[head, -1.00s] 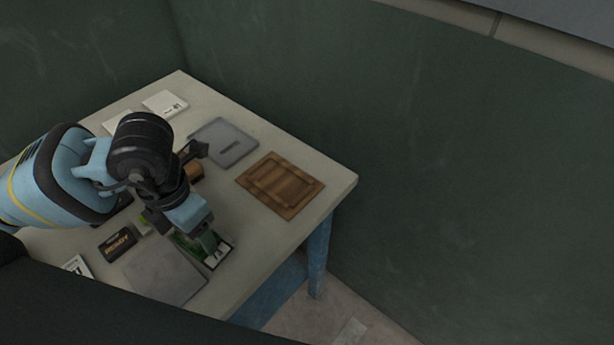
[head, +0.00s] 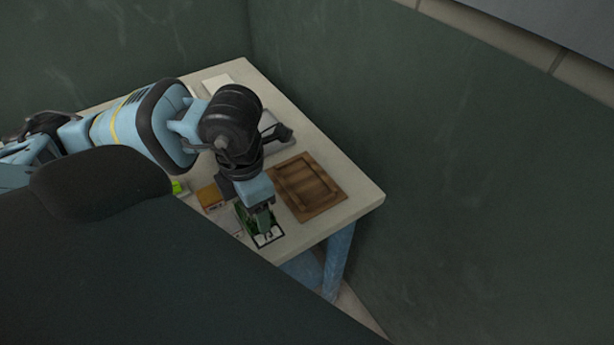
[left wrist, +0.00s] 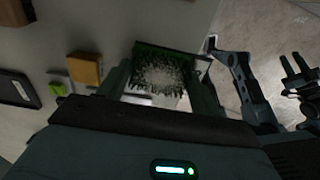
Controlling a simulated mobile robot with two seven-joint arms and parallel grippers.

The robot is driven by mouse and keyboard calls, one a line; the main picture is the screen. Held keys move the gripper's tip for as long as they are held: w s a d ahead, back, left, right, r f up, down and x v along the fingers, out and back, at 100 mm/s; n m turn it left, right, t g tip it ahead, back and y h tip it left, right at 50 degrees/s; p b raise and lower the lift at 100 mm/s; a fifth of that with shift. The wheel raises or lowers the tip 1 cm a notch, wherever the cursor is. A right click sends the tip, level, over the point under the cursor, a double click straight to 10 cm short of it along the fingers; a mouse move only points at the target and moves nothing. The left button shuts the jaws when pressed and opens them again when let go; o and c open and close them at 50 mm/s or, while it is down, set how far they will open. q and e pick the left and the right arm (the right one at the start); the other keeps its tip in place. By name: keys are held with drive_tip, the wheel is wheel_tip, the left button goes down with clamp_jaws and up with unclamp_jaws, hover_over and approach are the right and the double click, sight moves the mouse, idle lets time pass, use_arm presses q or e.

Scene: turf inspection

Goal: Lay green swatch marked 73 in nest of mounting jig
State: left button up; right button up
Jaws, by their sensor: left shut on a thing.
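The green swatch (head: 245,216) has a dark border and a pale end towards the table's front edge. In the left wrist view the swatch (left wrist: 160,74) shows green tufts with a pale speckled middle; I cannot read its number. My left gripper (head: 262,212) is shut on it over the table's front part, left of and nearer than the brown wooden board. That board (head: 325,194), with a framed square in its middle, looks like the mounting jig. Its nest looks empty. My right gripper (left wrist: 292,60) shows only in the left wrist view, apparently open and empty, beyond the table.
An orange-brown block (left wrist: 85,69), a lime-green item (left wrist: 57,88) and a black box (left wrist: 18,90) lie on the table (head: 350,194) beside the swatch. A grey plate (head: 283,146) lies behind the board, partly hidden by my arm. A dark green wall stands behind.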

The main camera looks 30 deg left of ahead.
use_arm(q)
hover_over(300, 179)
drive_tip(key=shift+s+d+f+p, duration=0.1)
drive_tip(key=shift+s+f+p, duration=0.2)
drive_tip(key=shift+f, duration=0.4)
drive_tip(key=shift+w+f, duration=0.2)
drive_tip(key=shift+w, duration=0.1)
drive_tip(key=shift+f, duration=1.55)
drive_tip(key=shift+f, duration=0.15)
drive_tip(key=o, duration=0.6)
drive_tip(key=shift+f, duration=0.1)
drive_tip(key=shift+c, duration=0.2)
drive_tip(key=o, duration=0.5)
drive_tip(key=shift+c, duration=0.2)
drive_tip(key=shift+r, duration=0.2)
